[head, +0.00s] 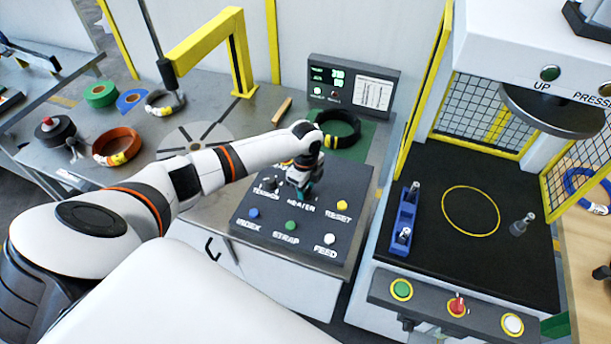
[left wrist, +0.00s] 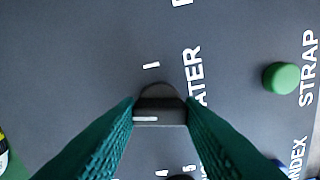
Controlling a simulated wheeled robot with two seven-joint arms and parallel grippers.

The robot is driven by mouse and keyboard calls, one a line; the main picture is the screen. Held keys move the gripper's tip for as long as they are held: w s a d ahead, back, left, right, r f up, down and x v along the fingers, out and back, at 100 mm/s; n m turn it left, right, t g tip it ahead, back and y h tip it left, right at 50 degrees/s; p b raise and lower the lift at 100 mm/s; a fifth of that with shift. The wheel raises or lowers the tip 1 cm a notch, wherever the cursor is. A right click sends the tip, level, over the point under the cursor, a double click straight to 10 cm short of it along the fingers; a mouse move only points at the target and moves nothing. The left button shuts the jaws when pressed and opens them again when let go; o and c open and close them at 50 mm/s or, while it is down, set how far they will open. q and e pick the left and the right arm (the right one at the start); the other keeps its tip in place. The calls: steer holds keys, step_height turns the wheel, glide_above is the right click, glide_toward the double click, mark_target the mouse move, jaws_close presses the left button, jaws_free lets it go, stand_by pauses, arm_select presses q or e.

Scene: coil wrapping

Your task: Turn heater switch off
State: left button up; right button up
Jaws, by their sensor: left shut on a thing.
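The dark grey control panel (head: 320,224) carries a TENSION knob, HEATER switch and several coloured buttons. My left gripper (head: 304,191) is down over the panel, just above the HEATER label. In the left wrist view the heater switch (left wrist: 158,91) is a dark round knob with a white line on its front. The green-padded fingers of my left gripper (left wrist: 160,117) are shut on it, one on each side. White tick marks are printed on the panel around the knob. In the head view the gripper hides the knob. My right gripper does not show.
A green STRAP button (left wrist: 282,78) is beside the heater switch. A yellow RESET button (head: 342,205) and a white FEED button (head: 330,239) are to the right. A black coil (head: 338,128) lies behind my wrist. A press (head: 465,260) stands at the right.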

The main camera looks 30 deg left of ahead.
arm_select(q)
steer(key=shift+w+r+n+p, duration=0.15)
steer(key=shift+n+p, duration=0.45)
steer(key=shift+n, duration=0.6)
steer(key=shift+a, duration=0.1)
steer(key=o, duration=1)
steer(key=shift+r+b, duration=1.65)
steer(key=shift+r, duration=4.3)
